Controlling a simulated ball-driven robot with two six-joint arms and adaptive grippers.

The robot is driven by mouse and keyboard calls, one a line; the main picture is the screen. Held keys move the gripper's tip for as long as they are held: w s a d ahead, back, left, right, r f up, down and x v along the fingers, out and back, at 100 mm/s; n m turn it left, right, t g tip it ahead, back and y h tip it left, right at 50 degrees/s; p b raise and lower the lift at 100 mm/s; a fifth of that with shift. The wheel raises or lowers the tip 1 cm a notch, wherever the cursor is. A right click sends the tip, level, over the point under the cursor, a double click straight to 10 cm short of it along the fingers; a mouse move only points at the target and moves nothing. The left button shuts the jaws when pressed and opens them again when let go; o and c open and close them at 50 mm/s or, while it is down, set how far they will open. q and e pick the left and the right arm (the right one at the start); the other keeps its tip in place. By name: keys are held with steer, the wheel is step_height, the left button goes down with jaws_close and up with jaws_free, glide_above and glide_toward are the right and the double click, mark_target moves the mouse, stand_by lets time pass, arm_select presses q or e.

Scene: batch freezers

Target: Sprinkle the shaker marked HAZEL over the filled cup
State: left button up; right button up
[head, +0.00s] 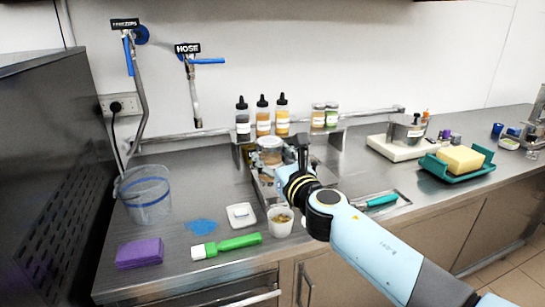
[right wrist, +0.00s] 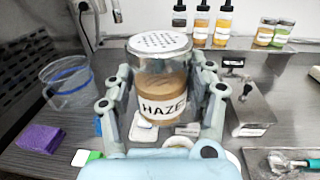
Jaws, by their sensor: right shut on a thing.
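The HAZEL shaker (right wrist: 161,85) is a clear jar of brown powder with a perforated metal lid and a white label reading HAZE, the rest hidden by a finger. My right gripper (right wrist: 163,75) is shut around its sides and holds it with the lid up. In the head view the shaker (head: 270,149) shows beside the dark fingers of my right gripper (head: 287,157), partly hidden by them. The filled cup (head: 281,225), pale with brown and greenish contents, stands at the counter's front edge, nearer than the shaker. My left gripper is not in view.
A white square dish (head: 241,215), a green-handled brush (head: 232,243), a blue cloth (head: 201,226), a purple sponge (head: 139,252) and a clear bucket (head: 147,203) lie left of the cup. Several squeeze bottles (head: 262,120) stand behind. A teal tray (head: 473,174) is at right.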

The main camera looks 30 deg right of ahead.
steer(key=s+a+b, duration=0.1)
steer(key=s+a, duration=0.6)
steer(key=s, duration=0.6)
steer(key=shift+a, duration=0.2)
